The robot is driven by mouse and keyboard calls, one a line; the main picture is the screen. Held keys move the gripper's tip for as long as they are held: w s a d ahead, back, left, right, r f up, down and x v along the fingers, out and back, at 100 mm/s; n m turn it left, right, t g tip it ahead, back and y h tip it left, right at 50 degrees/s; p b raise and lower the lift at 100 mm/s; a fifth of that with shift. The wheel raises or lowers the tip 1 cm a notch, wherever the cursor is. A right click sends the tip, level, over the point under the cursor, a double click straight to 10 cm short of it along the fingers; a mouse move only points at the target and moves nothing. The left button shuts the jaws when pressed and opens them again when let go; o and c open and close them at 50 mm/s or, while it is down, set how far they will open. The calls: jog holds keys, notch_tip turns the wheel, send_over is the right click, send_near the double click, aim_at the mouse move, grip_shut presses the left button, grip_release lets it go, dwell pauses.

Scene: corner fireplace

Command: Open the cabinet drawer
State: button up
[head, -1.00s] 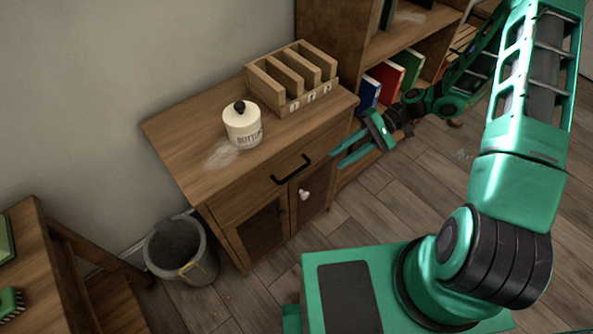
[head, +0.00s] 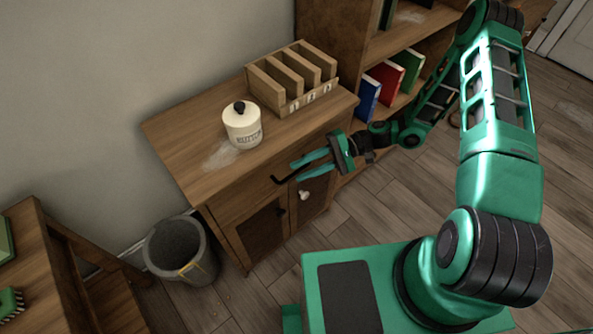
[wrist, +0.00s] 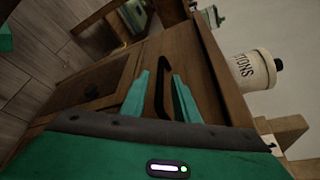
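The wooden cabinet (head: 190,165) stands against the wall, its drawer front (head: 240,199) flush in the frame. The black bar handle (head: 282,180) on the drawer is partly hidden behind my gripper in the head view. My gripper (head: 293,171) is open, its two green fingers pointing at the handle. In the wrist view, the handle (wrist: 162,88) shows between the two spread fingers (wrist: 160,95). I cannot tell whether either finger touches it.
A white lidded jar (head: 243,130) and a wooden slotted organizer (head: 290,80) stand on the cabinet top. A grey bin (head: 180,250) is on the floor at the left front. A bookshelf with books (head: 385,83) stands at the right. The floor (head: 350,215) in front is partly free.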

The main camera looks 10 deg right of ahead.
jog(key=shift+x, duration=1.35)
jog(key=shift+c, duration=0.4)
grip_shut()
jog(key=shift+s, duration=0.1)
